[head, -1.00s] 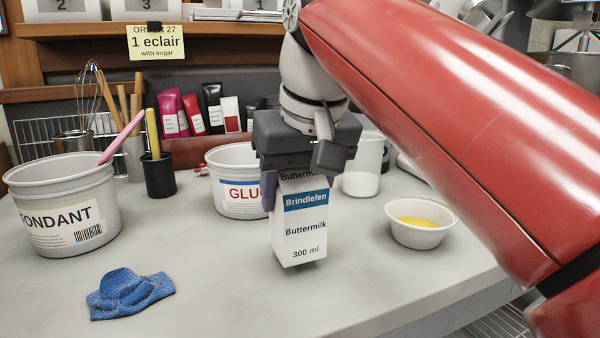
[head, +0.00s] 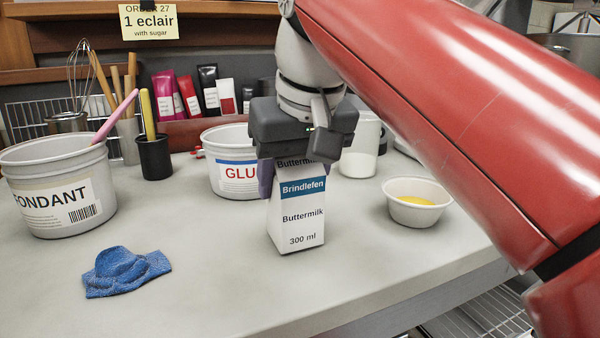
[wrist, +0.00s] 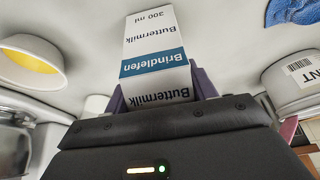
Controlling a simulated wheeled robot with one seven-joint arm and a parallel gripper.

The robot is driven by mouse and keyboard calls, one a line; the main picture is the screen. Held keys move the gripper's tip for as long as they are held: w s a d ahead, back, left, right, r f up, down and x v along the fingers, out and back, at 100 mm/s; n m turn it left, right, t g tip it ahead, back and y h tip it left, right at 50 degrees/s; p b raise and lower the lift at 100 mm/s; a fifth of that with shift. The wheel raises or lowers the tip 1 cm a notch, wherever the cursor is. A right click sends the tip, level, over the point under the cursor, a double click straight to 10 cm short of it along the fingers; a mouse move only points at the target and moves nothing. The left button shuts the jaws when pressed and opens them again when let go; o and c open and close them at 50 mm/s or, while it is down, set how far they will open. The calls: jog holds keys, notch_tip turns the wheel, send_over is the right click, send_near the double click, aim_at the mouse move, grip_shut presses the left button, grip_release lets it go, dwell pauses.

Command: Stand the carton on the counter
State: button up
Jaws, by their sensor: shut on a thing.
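The white buttermilk carton (head: 302,216) with a blue band is upright in the head view, in the middle of the counter (head: 210,290). Its base looks at or very near the counter top; I cannot tell for sure that it touches. My gripper (head: 298,175) comes from above and is shut on the upper part of the carton, with a purple finger showing at its left side. The palm hides the carton's top. In the wrist view the carton (wrist: 155,40) sticks out from between the purple fingers.
A glucose tub (head: 225,165) stands close behind left, and a white container (head: 360,150) behind right. A bowl with yellow content (head: 416,210) is to the right. A blue cloth (head: 125,270) and a fondant tub (head: 60,185) are at left. The front counter is clear.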

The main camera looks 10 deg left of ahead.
jog(key=shift+f, duration=0.2)
jog(key=o, duration=1.3)
